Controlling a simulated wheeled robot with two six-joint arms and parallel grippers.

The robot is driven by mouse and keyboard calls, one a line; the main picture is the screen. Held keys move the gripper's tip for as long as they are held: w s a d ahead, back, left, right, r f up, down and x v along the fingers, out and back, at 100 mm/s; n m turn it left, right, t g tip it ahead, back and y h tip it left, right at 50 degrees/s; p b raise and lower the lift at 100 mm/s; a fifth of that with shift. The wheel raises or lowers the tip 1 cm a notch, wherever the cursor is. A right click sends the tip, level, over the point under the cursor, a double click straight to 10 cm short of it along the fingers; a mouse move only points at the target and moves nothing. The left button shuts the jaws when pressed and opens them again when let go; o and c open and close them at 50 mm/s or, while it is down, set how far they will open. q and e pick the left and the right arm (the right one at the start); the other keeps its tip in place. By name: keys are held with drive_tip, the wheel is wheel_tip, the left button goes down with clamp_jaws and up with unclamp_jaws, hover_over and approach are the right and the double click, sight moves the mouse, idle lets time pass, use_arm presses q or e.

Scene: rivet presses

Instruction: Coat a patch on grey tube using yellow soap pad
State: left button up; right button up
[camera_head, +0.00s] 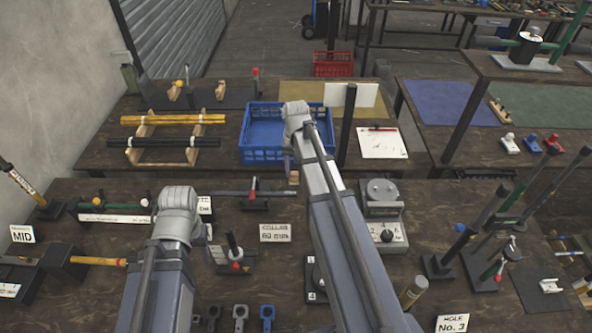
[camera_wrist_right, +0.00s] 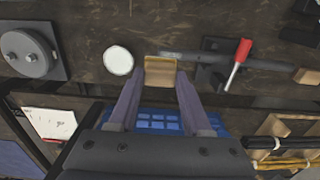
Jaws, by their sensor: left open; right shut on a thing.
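The grey tube (camera_head: 228,192) lies level across a dark stand in the head view. It also shows in the right wrist view (camera_wrist_right: 268,64), where a red-handled clamp (camera_wrist_right: 239,60) stands over it. My right gripper (camera_wrist_right: 160,82) is shut on the yellow soap pad (camera_wrist_right: 160,72), whose tan side edge shows in the head view (camera_head: 293,177). The pad is near the tube's free end; I cannot tell whether they touch.
A blue crate (camera_head: 258,150) stands behind the tube. A white round disc (camera_wrist_right: 118,60) lies beside the pad. A grey scale-like device (camera_head: 382,205) is right of my right arm. A rack with black and yellow rods (camera_head: 165,140) stands at the back left. Labelled cards mark the bench.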

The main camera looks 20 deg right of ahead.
wheel_tip(320, 180, up, 2)
drive_tip(key=shift+r+p, duration=0.15)
drive_tip(key=shift+p, duration=0.6)
